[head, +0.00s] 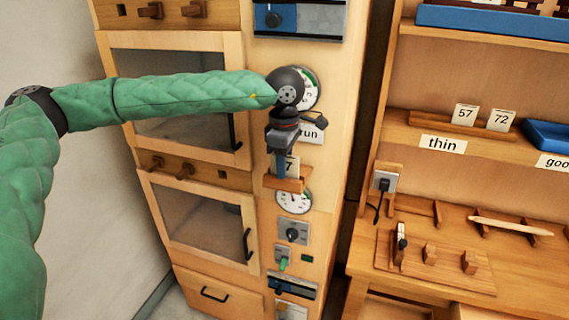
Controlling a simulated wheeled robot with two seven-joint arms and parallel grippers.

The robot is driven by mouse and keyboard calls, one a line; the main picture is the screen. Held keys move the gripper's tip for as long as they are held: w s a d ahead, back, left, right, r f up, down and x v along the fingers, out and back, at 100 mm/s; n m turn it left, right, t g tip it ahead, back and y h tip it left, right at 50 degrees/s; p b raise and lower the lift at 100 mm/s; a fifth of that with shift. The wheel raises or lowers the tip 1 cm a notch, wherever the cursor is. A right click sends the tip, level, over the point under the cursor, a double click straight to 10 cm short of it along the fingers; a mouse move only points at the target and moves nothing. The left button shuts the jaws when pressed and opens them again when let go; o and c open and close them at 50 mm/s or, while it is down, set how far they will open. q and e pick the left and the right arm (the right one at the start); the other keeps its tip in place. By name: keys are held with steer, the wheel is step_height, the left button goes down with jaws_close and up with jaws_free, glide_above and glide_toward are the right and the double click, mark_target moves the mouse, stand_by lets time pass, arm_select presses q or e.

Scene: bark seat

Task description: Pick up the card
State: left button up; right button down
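A white card (292,166) with a dark digit, seemingly a 7, stands in a small wooden holder (290,185) on the front of the tall wooden cabinet. My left gripper (281,172) points down right in front of this card and hides its left part. Its fingers show edge-on, so I cannot tell whether they touch the card or how far apart they are. Two other cards, 57 (464,114) and 72 (501,120), stand in a wooden rack on the right shelf. My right gripper is not in view.
The cabinet has glass doors, dials, and a lower dial (294,199) just under the holder. A "run" label (311,133) is partly behind my gripper. On the right stand a "thin" label (442,144), a blue tray (548,135) and a workbench with a wooden board (435,262).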

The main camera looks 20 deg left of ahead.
arm_select(q)
steer(key=shift+f, duration=0.15)
jaws_close()
stand_by(0.4)
